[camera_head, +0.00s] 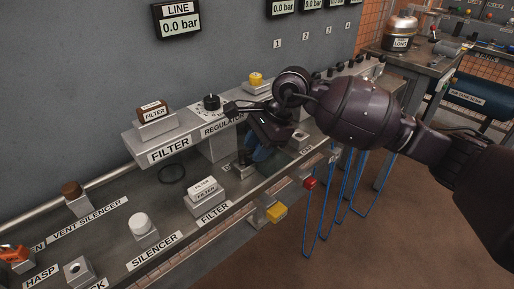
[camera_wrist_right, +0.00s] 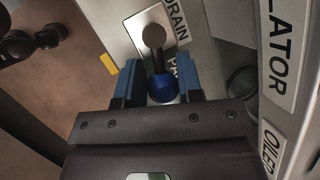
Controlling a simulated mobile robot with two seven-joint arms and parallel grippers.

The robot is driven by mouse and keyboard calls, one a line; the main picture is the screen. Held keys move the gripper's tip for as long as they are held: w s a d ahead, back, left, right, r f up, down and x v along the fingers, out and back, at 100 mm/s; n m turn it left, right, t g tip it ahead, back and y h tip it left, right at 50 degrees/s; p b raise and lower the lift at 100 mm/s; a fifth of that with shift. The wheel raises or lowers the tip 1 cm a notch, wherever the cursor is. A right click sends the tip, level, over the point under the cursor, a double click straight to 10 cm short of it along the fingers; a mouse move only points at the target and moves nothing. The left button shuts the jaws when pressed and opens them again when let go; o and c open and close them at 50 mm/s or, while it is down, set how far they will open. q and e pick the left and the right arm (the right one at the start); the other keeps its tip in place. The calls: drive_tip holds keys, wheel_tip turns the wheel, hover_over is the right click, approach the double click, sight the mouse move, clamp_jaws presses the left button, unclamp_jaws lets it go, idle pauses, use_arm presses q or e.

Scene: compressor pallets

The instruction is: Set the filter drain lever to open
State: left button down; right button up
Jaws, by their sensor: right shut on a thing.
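My right gripper (camera_head: 258,153) is low over the bench, in front of the regulator shelf. Its blue fingers (camera_wrist_right: 160,78) lie on both sides of the lever near the knob and are shut on it. In the head view the gripper mostly hides the lever. My left gripper is not in view.
The FILTER shelf (camera_head: 170,150) and a black regulator knob (camera_head: 211,102) are close behind the gripper. A white FILTER block (camera_head: 203,188) stands to its left. A yellow handle (camera_head: 277,211), a red knob (camera_head: 310,183) and blue cords (camera_head: 326,225) are along the bench's front.

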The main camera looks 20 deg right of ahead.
drive_tip(key=shift+w+f+n+g, duration=0.2)
drive_tip(key=shift+w+n+g, duration=0.15)
drive_tip(key=shift+n, duration=0.45)
drive_tip(key=shift+w+r+n+g+b, duration=0.1)
drive_tip(key=shift+n+g+b, duration=0.15)
drive_tip(key=shift+n+b, duration=0.25)
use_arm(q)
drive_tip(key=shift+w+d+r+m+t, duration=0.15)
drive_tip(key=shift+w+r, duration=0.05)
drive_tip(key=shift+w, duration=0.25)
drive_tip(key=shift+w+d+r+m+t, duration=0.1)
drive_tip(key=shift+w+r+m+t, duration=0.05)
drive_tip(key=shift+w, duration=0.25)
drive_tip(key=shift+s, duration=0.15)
use_arm(e)
drive_tip(key=o, duration=0.9)
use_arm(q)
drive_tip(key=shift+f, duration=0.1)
use_arm(e)
drive_tip(key=shift+r, duration=0.15)
